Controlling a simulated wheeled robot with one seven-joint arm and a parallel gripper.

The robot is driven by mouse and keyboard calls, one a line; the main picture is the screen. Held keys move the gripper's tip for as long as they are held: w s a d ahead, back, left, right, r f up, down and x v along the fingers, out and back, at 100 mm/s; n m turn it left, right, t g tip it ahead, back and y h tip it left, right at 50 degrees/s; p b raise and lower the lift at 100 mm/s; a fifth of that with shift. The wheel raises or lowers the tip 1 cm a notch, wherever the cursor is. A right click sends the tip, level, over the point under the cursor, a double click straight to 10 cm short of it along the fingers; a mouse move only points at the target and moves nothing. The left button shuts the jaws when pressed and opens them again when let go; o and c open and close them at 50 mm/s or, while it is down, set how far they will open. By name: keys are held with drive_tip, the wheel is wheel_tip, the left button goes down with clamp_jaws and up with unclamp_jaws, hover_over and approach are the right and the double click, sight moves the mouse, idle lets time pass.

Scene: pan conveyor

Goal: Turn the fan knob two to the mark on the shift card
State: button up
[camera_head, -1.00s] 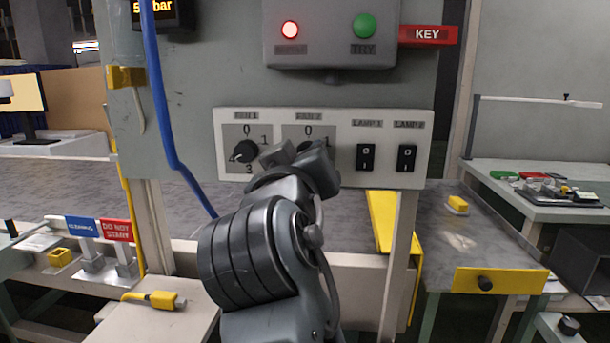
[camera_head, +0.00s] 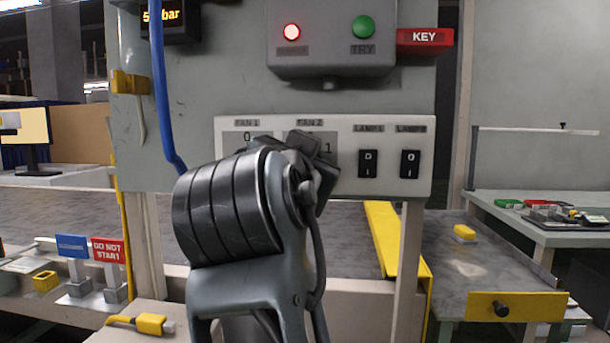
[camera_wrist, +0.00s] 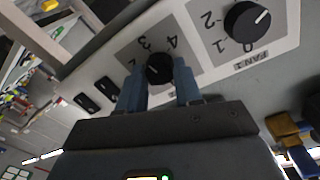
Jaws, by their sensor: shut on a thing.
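The fan two knob (camera_wrist: 158,68) is a round black knob on a grey dial plate. In the wrist view it sits between the two blue fingers of my gripper (camera_wrist: 160,88), which is shut on it. The numbers 3 and 4 show beside the knob; I cannot read its pointer surely. In the head view my arm hides the knob and most of its dial under the FAN 2 label (camera_head: 310,122). I cannot make out a shift card in either view.
The fan one knob (camera_wrist: 247,20) is close beside my gripper. Two black lamp switches (camera_head: 368,164) are right of it on the white panel (camera_head: 425,145). Above is a grey box (camera_head: 330,60) with a lit red lamp and a green button. A blue hose (camera_head: 158,90) hangs at left.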

drive_tip(key=shift+f+m+b, duration=0.2)
drive_tip(key=shift+m+b, duration=0.2)
drive_tip(key=shift+m, duration=0.5)
drive_tip(key=o, duration=1)
drive_tip(key=shift+r, duration=0.15)
drive_tip(key=shift+o, duration=0.2)
drive_tip(key=s, duration=0.7)
drive_tip(key=shift+s+a, duration=0.35)
drive_tip(key=shift+a, duration=0.05)
